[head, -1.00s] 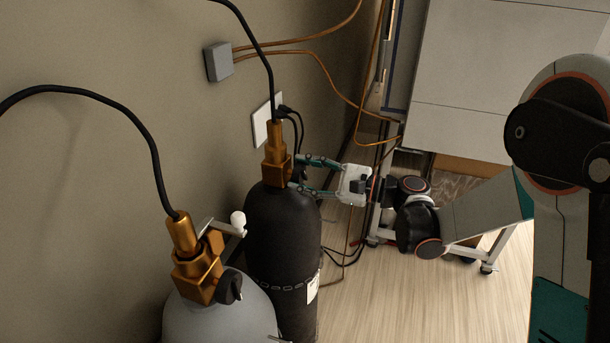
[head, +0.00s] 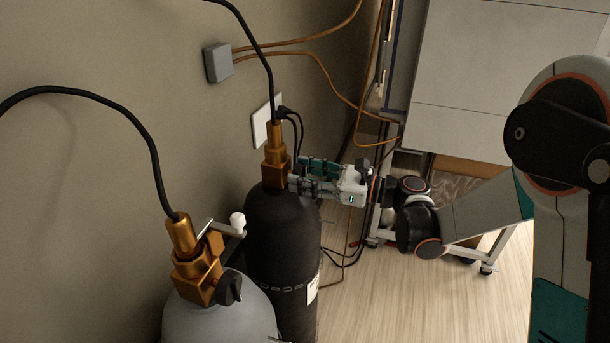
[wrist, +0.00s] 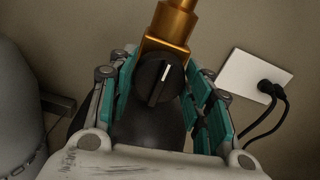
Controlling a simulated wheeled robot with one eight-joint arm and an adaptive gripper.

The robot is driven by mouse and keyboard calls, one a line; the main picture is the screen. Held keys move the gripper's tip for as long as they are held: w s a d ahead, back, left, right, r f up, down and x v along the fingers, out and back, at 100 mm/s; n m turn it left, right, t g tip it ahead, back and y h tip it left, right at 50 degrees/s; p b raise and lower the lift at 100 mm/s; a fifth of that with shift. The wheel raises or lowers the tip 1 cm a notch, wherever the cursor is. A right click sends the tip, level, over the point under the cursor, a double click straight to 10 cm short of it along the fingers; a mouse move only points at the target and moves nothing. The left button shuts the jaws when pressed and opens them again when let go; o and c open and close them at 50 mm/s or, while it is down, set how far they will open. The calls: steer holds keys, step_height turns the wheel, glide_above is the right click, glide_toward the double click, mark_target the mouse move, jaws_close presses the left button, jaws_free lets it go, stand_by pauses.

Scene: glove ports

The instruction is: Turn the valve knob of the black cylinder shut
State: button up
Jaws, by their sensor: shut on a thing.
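The black cylinder (head: 283,235) stands against the wall in the head view, with a brass valve (head: 274,150) on top. Its black round valve knob (wrist: 160,78) shows in the wrist view, with a white line running nearly upright, leaning slightly right at the top. My gripper (head: 297,180) reaches in from the right at valve height. In the wrist view its teal-padded fingers stand left and right of the knob, and it is shut on the knob. In the head view the fingers hide the knob.
A grey cylinder (head: 225,305) with a brass valve and black knob stands in front to the left. Black hoses rise from both valves. A wall plate (head: 264,122) with plugged cables is behind. A white-framed cart (head: 455,259) stands right; the floor (head: 390,305) before it is clear.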

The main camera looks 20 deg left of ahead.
steer(key=shift+f, duration=0.1)
steer(key=o, duration=1.1)
steer(key=shift+c, duration=0.2)
steer(key=s+d, duration=0.1)
steer(key=d, duration=1.1)
